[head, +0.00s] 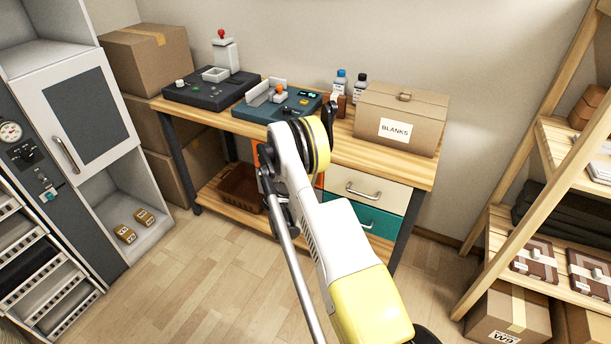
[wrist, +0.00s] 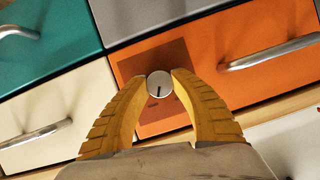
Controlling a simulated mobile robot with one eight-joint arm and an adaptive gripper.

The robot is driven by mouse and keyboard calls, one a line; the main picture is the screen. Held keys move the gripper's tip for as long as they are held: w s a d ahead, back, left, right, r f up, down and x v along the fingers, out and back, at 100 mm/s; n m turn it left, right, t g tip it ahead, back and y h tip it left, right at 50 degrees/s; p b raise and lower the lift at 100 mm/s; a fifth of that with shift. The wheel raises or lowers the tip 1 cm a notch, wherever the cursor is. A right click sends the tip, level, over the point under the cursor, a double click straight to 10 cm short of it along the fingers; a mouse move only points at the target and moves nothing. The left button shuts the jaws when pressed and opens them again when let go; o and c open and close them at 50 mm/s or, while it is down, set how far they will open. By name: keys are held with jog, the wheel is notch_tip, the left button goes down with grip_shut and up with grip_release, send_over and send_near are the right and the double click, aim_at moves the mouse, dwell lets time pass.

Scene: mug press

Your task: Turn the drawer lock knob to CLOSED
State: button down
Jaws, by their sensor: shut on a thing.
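The lock knob (wrist: 159,84) is a small round silver disc with a dark pointer mark, in front of a brown plate (wrist: 175,56) on the orange drawer front (wrist: 213,46). In the wrist view the mark points roughly down. Small marks on the plate below it are too blurred to read. My gripper (wrist: 159,80) has its two yellow ribbed fingers closed on the knob, one on each side. In the head view, my arm hides the gripper and the knob; only slivers of the orange drawer (head: 261,155) show.
Around the orange drawer are teal (wrist: 45,35), cream (wrist: 40,110) and grey (wrist: 150,15) drawers with bar handles. The workbench top (head: 345,145) holds a press, a blue device (head: 268,107), bottles and a BLANKS box (head: 400,118). The floor (head: 190,280) in front is clear.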

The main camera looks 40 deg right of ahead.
jog(key=n+g+h, duration=0.1)
jog(key=n+g, duration=0.2)
jog(key=n, duration=0.1)
jog(key=shift+w, duration=0.15)
jog(key=n+g+h, duration=0.1)
jog(key=n, duration=0.1)
jog(key=shift+n, duration=0.4)
jog(key=shift+n+g+h, duration=0.6)
jog(key=shift+n, duration=0.5)
jog(key=c, duration=1)
grip_release()
jog(key=shift+d, duration=0.1)
